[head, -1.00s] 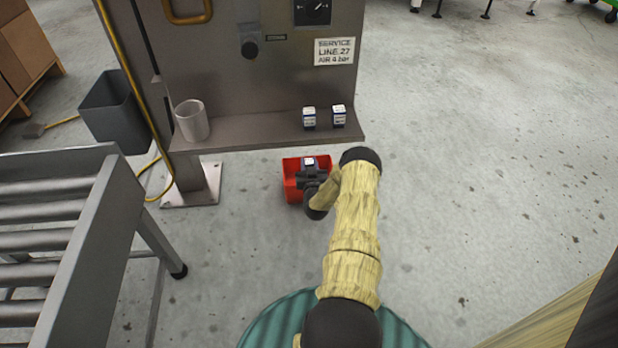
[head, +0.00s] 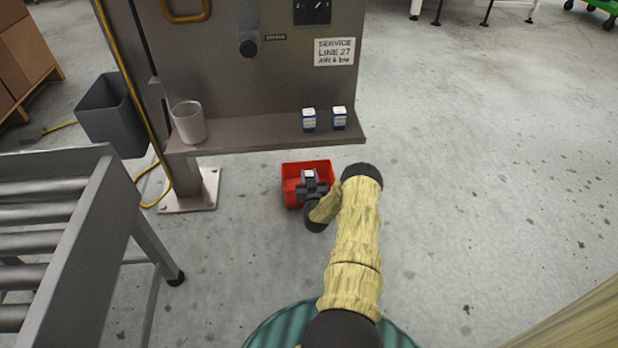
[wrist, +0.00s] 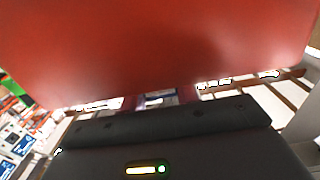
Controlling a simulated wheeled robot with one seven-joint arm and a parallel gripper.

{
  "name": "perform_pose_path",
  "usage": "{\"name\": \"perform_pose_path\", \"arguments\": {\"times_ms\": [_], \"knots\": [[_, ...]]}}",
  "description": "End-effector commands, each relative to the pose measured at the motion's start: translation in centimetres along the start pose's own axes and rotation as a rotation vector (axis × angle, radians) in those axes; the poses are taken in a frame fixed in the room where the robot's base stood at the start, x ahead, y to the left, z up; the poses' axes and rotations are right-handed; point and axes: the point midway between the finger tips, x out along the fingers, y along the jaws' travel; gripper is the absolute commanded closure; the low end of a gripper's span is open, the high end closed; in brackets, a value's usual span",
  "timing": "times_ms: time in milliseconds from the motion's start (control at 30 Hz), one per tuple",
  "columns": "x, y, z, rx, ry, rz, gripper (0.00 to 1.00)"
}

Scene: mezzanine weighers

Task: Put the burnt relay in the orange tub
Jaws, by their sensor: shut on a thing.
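Whether the relay touches the tub is hidden. In the wrist view a red surface (wrist: 150,45), seemingly the tub, fills the top, close to the dark gripper body.
Two similar blue-and-white relays (head: 309,120) (head: 339,118) stand on the metal shelf (head: 255,131) with a pale cup (head: 188,122). A grey bin (head: 110,112) and a roller conveyor (head: 85,215) are on the left. Floor at right is clear.

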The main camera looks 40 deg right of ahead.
Motion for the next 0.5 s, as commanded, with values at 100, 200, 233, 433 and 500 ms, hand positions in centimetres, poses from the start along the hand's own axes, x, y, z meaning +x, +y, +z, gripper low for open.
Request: {"name": "perform_pose_path", "arguments": {"times_ms": [100, 200, 233, 433, 500], "knots": [[0.0, 0.0, 0.3, 0.000, 0.000, -0.001, 0.93], [0.0, 0.0, 0.5, 0.000, 0.000, -0.001, 0.93], [0.0, 0.0, 0.6, 0.000, 0.000, -0.001, 0.93], [0.0, 0.0, 1.1, -0.001, 0.000, -0.001, 0.93], [0.0, 0.0, 1.2, -0.001, 0.000, -0.001, 0.93]]}}
